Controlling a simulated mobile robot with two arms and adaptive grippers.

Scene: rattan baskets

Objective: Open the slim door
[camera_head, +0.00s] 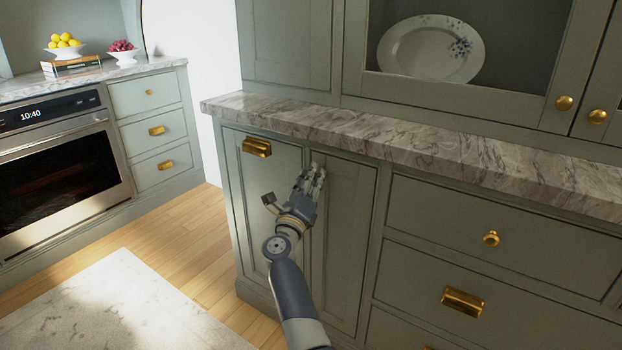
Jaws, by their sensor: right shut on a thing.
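The slim door (347,235) is a narrow grey-green panel in the lower cabinet, under the marble counter. It looks closed or nearly so; I cannot tell whether a small gap shows along its left edge. My right gripper (312,178) reaches up from below to the upper left edge of this door. Its fingers are shut on the door's handle, which they hide. My left gripper is not in view.
A wider door with a brass pull (257,147) is just left. Drawers with a brass knob (491,239) are to the right. The marble counter (420,145) overhangs above. An oven (62,170) stands far left; the wood floor (190,245) between is clear.

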